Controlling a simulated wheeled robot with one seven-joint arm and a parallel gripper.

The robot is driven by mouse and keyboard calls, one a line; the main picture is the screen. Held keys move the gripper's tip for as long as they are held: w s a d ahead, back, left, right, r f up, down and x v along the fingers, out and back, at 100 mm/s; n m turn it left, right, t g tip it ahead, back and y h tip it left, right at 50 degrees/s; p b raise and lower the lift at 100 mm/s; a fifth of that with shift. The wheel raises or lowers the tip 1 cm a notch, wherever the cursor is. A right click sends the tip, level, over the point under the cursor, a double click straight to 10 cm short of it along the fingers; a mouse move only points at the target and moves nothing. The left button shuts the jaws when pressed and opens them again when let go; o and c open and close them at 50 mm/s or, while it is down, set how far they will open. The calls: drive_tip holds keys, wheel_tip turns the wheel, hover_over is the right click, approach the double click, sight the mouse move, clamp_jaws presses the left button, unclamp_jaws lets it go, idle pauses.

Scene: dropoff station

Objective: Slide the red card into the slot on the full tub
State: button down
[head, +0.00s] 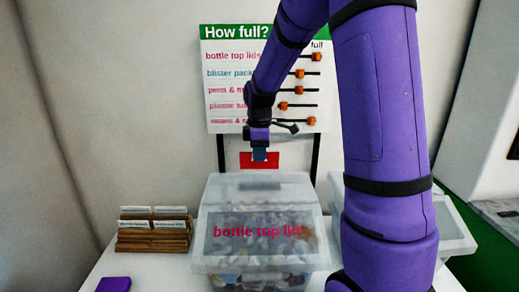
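The red card (273,160) is held flat-on to the camera in my gripper (259,154), whose fingertips cover its middle. The gripper points down and seems shut on the card. The card is just above the back of the clear lidded tub (208,226) in the picture, apart from it as far as I can tell. This tub is labelled "bottle top lids" in red and is filled with coloured lids. I cannot make out its slot. The "How full?" board (222,62) behind has orange sliders; the top one, in the bottle top lids row, is far right near "full".
A second clear tub (455,228) stands at the right, partly hidden by my arm. A wooden rack (153,245) of white cards stands left of the full tub. A purple object (113,284) lies at the front left. The white table (165,276) is bare between them.

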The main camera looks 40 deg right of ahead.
drive_tip(key=shift+f, duration=2.75)
drive_tip(key=shift+f, duration=0.75)
drive_tip(key=c, duration=1.2)
unclamp_jaws()
drive_tip(key=shift+c, duration=0.2)
wheel_tip(320, 180, up, 11)
drive_tip(key=shift+f, duration=0.1)
